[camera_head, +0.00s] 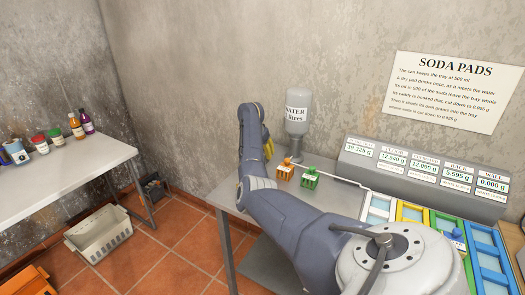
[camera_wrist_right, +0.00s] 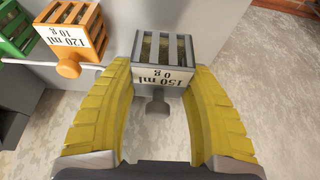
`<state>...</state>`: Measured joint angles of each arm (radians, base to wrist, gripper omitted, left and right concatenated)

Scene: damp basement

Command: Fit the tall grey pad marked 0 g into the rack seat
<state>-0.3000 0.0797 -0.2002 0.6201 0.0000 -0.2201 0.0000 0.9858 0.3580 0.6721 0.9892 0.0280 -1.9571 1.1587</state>
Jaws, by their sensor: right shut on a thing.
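The tall grey pad (camera_wrist_right: 165,75), a slatted block labelled 150 ml and 0 g with a grey knob, is between the yellow fingers of my right gripper (camera_wrist_right: 165,88) in the wrist view. The gripper is shut on it. In the head view my right gripper (camera_head: 268,146) shows only partly behind my arm, near the wall at the table's far left, and the grey pad is hidden. A display labelled RACK (camera_head: 455,174) reads 5.595 g. I cannot make out the rack seat itself. My left gripper is not in view.
An orange caddy (camera_head: 286,170) and a green caddy (camera_head: 309,178) stand beside the gripper. White, yellow, green and blue trays (camera_head: 480,250) lie at the right below the display console (camera_head: 425,180). My arm hides much of the table.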

